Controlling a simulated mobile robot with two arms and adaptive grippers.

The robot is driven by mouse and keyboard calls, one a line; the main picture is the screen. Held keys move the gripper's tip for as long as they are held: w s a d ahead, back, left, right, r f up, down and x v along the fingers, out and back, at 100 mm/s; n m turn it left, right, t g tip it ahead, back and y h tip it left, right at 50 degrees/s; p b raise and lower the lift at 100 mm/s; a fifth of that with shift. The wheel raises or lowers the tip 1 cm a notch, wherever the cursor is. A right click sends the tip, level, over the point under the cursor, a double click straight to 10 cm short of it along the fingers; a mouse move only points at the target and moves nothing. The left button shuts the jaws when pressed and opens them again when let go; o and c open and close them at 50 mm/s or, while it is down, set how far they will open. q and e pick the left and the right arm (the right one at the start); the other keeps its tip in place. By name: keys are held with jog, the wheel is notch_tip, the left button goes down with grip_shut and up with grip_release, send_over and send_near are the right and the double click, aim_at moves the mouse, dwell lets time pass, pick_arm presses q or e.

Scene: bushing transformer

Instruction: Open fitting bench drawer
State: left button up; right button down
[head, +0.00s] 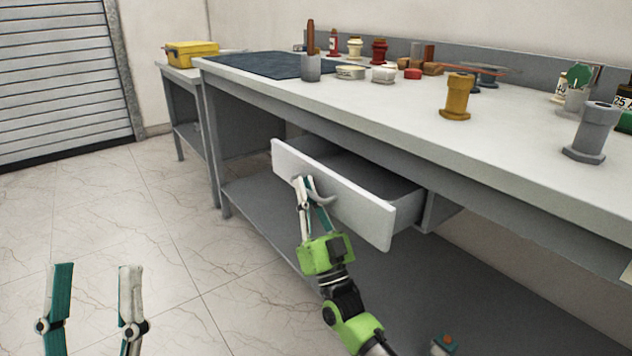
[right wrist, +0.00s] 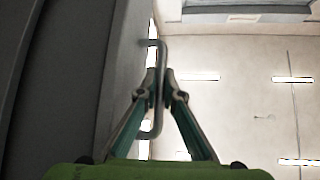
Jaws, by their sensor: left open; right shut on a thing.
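The fitting bench drawer (head: 350,196) hangs under the bench top and is pulled out, with its grey inside showing behind a white front panel. No objects show in the visible part of the drawer. My right gripper (head: 306,184) is shut on the curved grey drawer handle (head: 322,197) at the middle of the front. In the right wrist view the handle (right wrist: 158,88) passes between the closed fingertips (right wrist: 160,76), beside the dark drawer front. My left gripper (head: 92,268) is open and empty at the lower left, over the floor, apart from the bench.
The bench top (head: 420,125) carries a dark mat (head: 270,65), an ochre fitting (head: 457,97), a grey fitting (head: 592,133) and several jars. A lower shelf (head: 420,290) lies under the drawer. A yellow case (head: 192,53) stands on a side table. The tiled floor (head: 110,200) at left is clear.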

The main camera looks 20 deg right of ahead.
pick_arm(q)
jog(key=w+f+g+y+p, duration=0.2)
jog(key=w+f+g, duration=0.5)
jog(key=f, duration=0.4)
jog(key=shift+y, duration=0.4)
pick_arm(e)
jog(key=s+a, duration=0.5)
jog(key=a, duration=0.8)
jog(key=shift+a, duration=0.3)
pick_arm(q)
jog(key=shift+w+d, duration=0.1)
pick_arm(e)
jog(key=c, duration=2.4)
grip_release()
jog(key=shift+c, duration=0.2)
jog(key=shift+f, duration=0.1)
jog(key=v, duration=1.2)
